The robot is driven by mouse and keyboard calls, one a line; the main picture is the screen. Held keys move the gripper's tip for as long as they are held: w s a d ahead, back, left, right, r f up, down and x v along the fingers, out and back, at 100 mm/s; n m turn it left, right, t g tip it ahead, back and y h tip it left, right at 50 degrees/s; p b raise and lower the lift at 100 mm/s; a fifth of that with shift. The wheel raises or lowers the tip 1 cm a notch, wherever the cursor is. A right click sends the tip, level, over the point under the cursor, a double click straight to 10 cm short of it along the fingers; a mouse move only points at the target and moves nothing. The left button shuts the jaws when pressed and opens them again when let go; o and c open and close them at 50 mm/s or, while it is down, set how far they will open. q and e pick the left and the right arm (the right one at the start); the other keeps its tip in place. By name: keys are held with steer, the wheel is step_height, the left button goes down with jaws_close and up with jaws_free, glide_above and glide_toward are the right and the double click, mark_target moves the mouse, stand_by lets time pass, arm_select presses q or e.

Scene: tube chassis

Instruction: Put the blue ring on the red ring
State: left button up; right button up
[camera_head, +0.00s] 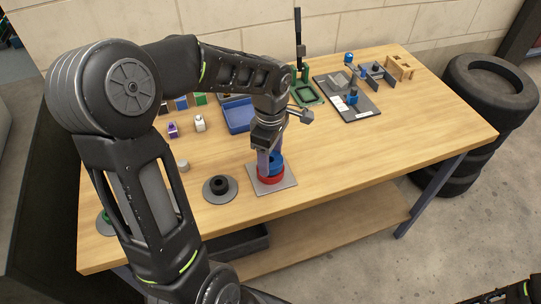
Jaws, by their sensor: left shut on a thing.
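The red ring (271,179) lies on a grey square base plate (287,184) near the front edge of the table. The blue ring (277,165) is directly above the red ring, around the same spot. From this angle it looks to be resting on it or only just above it; I cannot tell which. My left gripper (269,163) points down and is shut on the blue ring, its fingers hiding part of the ring's left side. My right gripper is not in view.
A round grey base with a black piece (219,186) stands just left of the plate. A blue tray (239,117) and a grey board with small fixtures (350,100) lie farther back. Bare wood lies to the right. Stacked tyres (489,85) stand beyond the table's right end.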

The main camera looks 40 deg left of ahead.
arm_select(q)
steer(key=shift+f, duration=0.3)
steer(key=o, duration=1.6)
steer(key=shift+r+p, duration=0.45)
steer(key=shift+r, duration=0.45)
step_height(320, 180, up, 11)
steer(key=shift+r+b, duration=0.2)
steer(key=shift+b, duration=0.25)
